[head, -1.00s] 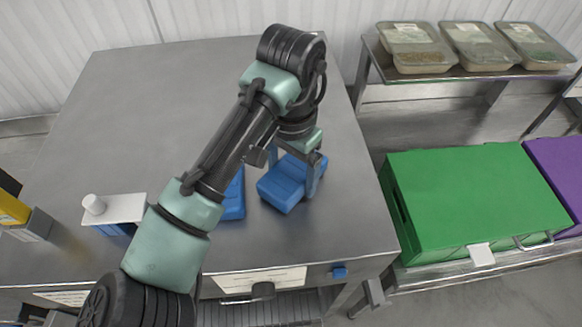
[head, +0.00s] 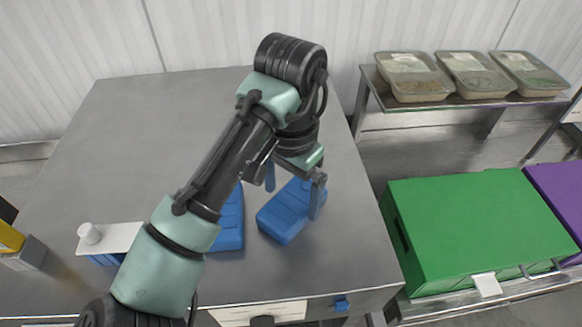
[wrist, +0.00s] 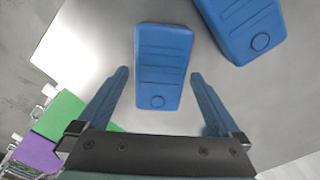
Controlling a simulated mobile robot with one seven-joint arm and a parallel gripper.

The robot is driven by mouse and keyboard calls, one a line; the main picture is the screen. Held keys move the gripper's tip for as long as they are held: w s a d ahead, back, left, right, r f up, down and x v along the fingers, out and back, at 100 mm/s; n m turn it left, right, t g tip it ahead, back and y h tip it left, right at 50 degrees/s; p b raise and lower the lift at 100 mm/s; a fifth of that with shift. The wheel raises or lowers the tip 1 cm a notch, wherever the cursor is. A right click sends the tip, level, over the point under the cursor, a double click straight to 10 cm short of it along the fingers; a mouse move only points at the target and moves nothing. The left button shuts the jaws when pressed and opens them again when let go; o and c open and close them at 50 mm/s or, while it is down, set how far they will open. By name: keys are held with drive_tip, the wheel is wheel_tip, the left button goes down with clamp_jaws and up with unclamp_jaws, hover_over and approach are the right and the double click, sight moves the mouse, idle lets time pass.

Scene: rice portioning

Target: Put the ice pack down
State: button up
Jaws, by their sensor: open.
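A blue ice pack (head: 284,215) lies on the steel table just below my gripper (head: 292,196). In the wrist view this ice pack (wrist: 163,65) lies flat beyond and between my two spread fingers (wrist: 160,95), with a clear gap on each side. My gripper is open and holds nothing. A second blue ice pack (head: 231,222) lies to the left, partly hidden by my arm in the head view. It also shows in the wrist view at the upper right (wrist: 243,25).
The steel table (head: 140,130) is bare toward the back. A white-lidded container (head: 110,238) and a yellow item (head: 10,238) stand at the left. A green box (head: 480,230) and a purple box (head: 560,190) stand right of the table. Lidded food trays (head: 412,78) sit on a back shelf.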

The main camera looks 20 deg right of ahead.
wheel_tip(320, 180, up, 9)
drive_tip(key=shift+b, duration=0.45)
drive_tip(key=w+d+r+t+h, duration=0.25)
drive_tip(key=d+r+h, duration=0.2)
drive_tip(key=d, duration=0.45)
wheel_tip(320, 180, up, 25)
drive_tip(key=n+t+h, duration=0.4)
drive_tip(key=t+h, duration=0.3)
drive_tip(key=t, duration=0.9)
hover_over(291, 203)
drive_tip(key=w+d, duration=0.3)
drive_tip(key=s+a+r+n+t+y, duration=0.2)
drive_tip(key=s+a+n+t+y, duration=0.2)
drive_tip(key=a, duration=0.4)
drive_tip(key=s+a+r+n+t+y, duration=0.3)
drive_tip(key=s+a+n+t+y, duration=0.1)
drive_tip(key=a+y, duration=0.3)
drive_tip(key=shift+s+a+r+t, duration=0.15)
drive_tip(key=shift+a+r+t, duration=0.15)
drive_tip(key=shift+a+t, duration=0.25)
